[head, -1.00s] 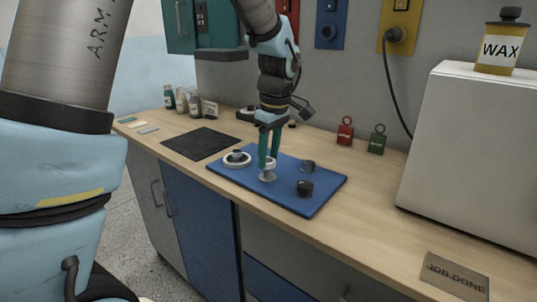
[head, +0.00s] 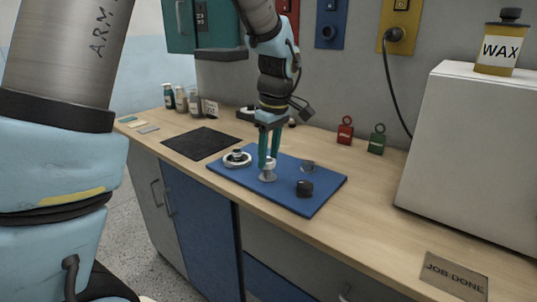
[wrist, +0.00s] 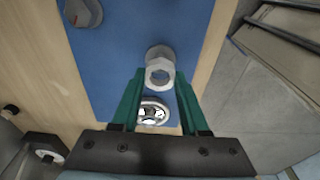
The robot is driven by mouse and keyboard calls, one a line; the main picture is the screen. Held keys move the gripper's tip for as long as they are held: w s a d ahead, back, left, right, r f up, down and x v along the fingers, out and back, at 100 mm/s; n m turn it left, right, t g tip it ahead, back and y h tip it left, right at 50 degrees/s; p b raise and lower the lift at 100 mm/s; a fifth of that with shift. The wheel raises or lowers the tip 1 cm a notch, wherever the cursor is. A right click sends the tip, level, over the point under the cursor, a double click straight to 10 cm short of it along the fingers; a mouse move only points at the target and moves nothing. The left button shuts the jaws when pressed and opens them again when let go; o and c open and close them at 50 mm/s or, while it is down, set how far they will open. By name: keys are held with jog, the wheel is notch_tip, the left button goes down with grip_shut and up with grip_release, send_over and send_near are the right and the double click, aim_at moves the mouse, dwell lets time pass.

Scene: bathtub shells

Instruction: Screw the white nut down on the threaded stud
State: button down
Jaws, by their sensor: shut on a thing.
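The white nut (head: 269,164) is between the fingertips of my gripper (head: 269,160), above the blue board (head: 325,183). A pale grey round piece (head: 268,177), seemingly the stud's base, is directly under the nut. The stud's thread is hidden, and I cannot tell how far the nut sits on it.
A round white-rimmed fitting (head: 237,159) is left of my gripper on the board. A black knob (head: 304,188) and a grey round piece (head: 308,166) are to the right. A black mat (head: 201,143) lies further left. A large white box (head: 470,150) stands at the right.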

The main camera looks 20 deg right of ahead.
aim_at(273, 162)
jog(key=shift+f+b, duration=0.9)
jog(key=shift+f, duration=0.55)
jog(key=shift+c, duration=1.7)
grip_release()
jog(key=shift+r, duration=0.1)
jog(key=r, duration=0.7)
jog(key=s+r+b, duration=0.1)
jog(key=r, duration=0.2)
jog(key=shift+s+d+r, duration=0.1)
jog(key=shift+d+r, duration=0.25)
